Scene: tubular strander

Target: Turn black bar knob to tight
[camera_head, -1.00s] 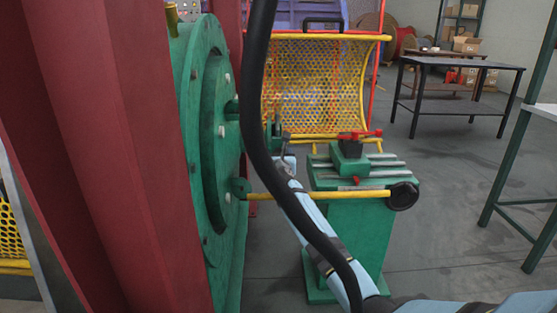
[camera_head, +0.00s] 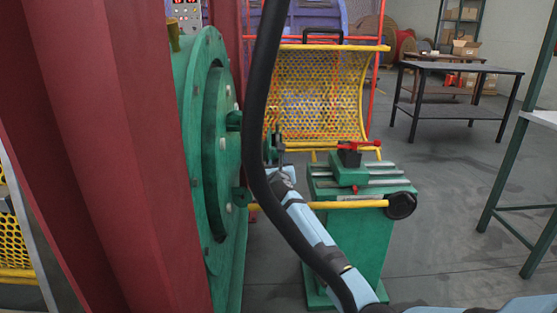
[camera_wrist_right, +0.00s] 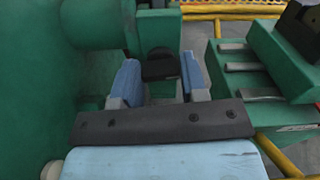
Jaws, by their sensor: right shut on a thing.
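The black bar knob (camera_wrist_right: 160,66) shows in the right wrist view, between the two blue finger pads of my right gripper (camera_wrist_right: 161,82). The knob sits in front of a green cylindrical part of the machine. In the head view my right gripper (camera_head: 277,158) is beside the green round flange, left of the green stand. The knob is too small and covered there to make out. Which way the knob is set cannot be told. My left gripper is not in view.
The large green flange (camera_head: 216,150) and red column (camera_head: 120,140) stand close at the left. A green stand (camera_head: 345,235) with a yellow bar (camera_head: 335,204) is right of my arm. A yellow mesh guard (camera_head: 320,90) is behind.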

